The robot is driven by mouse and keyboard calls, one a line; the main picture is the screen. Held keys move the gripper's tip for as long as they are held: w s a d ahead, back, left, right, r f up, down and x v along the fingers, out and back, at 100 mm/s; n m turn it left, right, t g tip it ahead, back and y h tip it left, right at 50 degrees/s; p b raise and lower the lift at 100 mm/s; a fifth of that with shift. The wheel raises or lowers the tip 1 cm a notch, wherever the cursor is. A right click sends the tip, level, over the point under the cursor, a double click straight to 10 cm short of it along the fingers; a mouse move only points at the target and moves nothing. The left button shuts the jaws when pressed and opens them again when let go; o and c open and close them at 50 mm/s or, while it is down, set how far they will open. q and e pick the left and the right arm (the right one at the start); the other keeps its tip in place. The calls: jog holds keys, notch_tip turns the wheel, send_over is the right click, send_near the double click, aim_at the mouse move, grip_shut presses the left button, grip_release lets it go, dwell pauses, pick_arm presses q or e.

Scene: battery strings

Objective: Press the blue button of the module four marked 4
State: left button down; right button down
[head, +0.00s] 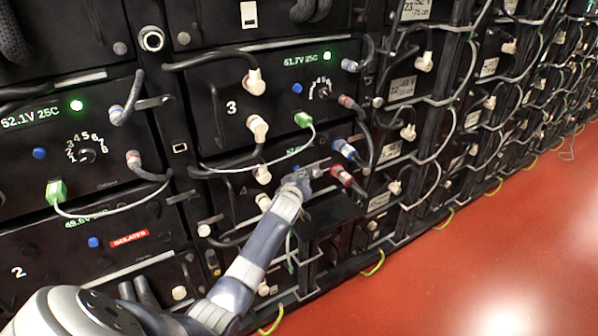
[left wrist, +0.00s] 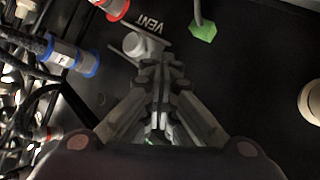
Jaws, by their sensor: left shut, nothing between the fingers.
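The module marked 4 (head: 230,187) is a black panel low in the middle of the head view, below the module marked 3 (head: 231,107). My left gripper (head: 300,176) is at its right part, below the green display, and covers part of the panel. I cannot make out module 4's blue button in either view; the gripper may hide it. In the left wrist view the left gripper (left wrist: 158,75) is shut and empty, its tips over the black panel beside a grey fitting (left wrist: 138,45) near the VENT label. Contact cannot be told. My right gripper is out of view.
Right of the gripper, a blue-ringed connector (head: 345,150) and a red-ringed connector (head: 348,182) stick out with thick cables. A green plug (left wrist: 203,30) sits near the fingers. Module 3's blue button (head: 297,88) is above. Red floor (head: 480,260) is clear at right.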

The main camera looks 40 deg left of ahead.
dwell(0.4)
pick_arm(q)
jog(key=shift+s+d+p, duration=0.2)
jog(key=shift+d, duration=0.25)
jog(key=shift+s+d+p, duration=0.2)
jog(key=shift+d, duration=0.25)
jog(key=d, duration=0.1)
jog(key=s+d, duration=0.1)
jog(key=d, duration=0.1)
jog(key=s+d+p, duration=0.1)
jog(key=shift+d, duration=0.3)
